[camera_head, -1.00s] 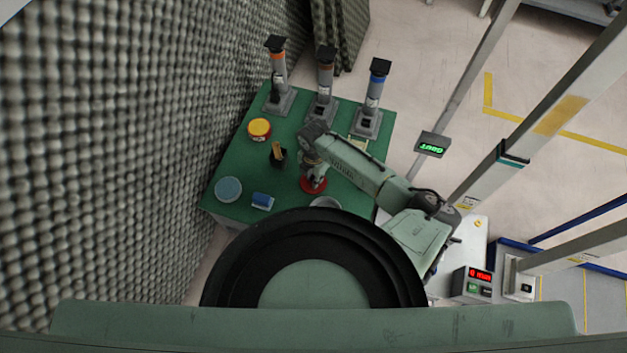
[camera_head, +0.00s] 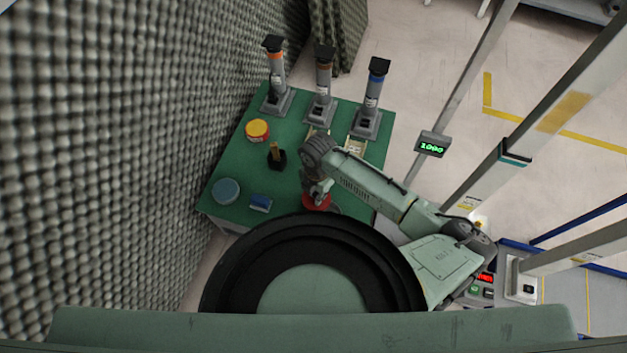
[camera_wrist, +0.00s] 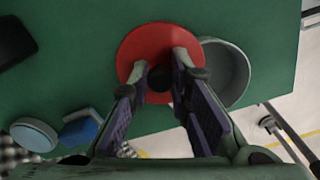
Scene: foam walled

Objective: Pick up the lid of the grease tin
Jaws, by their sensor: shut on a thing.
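A round red lid (camera_wrist: 137,48) with a dark knob (camera_wrist: 160,77) is in the middle of the wrist view. My gripper (camera_wrist: 163,85) has its two fingers closed on either side of the knob. The lid also shows under my gripper in the head view (camera_head: 313,203). A grey, round, open tin (camera_wrist: 235,75) is just right of the lid in the wrist view, and the lid overlaps its left rim. I cannot tell the gap between lid and tin. In the head view the tin is mostly hidden.
The green table (camera_head: 237,165) also carries a yellow tub (camera_head: 257,130), a dark holder (camera_head: 276,158), a blue round container (camera_head: 225,191) and a blue block (camera_head: 260,203). Several upright dispensers stand at the back. A bumpy foam wall (camera_head: 130,150) borders the left.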

